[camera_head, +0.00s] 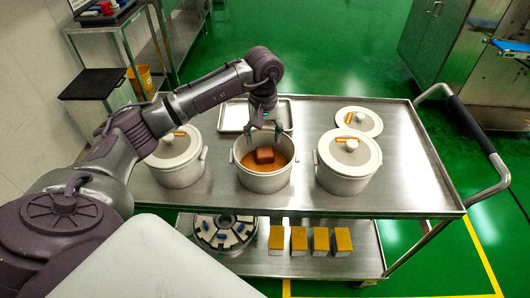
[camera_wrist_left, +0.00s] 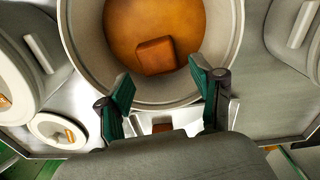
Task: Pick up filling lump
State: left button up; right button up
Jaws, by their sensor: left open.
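A brown, block-shaped filling lump (camera_head: 264,155) sits on the orange-brown filling in the open middle pot (camera_head: 263,184). In the left wrist view the lump (camera_wrist_left: 156,56) lies near the lower part of the pot's opening, beyond my fingertips. My left gripper (camera_head: 264,131) is above the pot and its fingers point down toward the lump. In the left wrist view its green-padded fingers (camera_wrist_left: 164,90) are spread apart with nothing between them. My right gripper is in neither view.
Lidded pots stand left (camera_head: 177,160) and right (camera_head: 346,164) of the middle pot on the steel cart (camera_head: 405,180). A loose lid (camera_head: 359,121) lies behind the right pot. A metal tray (camera_head: 234,116) lies behind the middle pot. Several yellow-topped blocks (camera_head: 299,240) and a round slotted part (camera_head: 222,231) are on the lower shelf.

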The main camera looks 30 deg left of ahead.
aim_at(265, 151)
pick_arm(q)
jog(key=shift+d+f, duration=0.1)
jog(key=shift+f, duration=0.45)
jog(key=shift+f+p, duration=0.4)
notch_tip(265, 151, down, 4)
jog(key=shift+w+d+r+p, duration=0.1)
jog(key=shift+w+r+p, duration=0.05)
jog(key=shift+p, duration=0.5)
jog(key=shift+f, duration=0.3)
jog(key=shift+c, duration=0.3)
jog(key=c, duration=0.9)
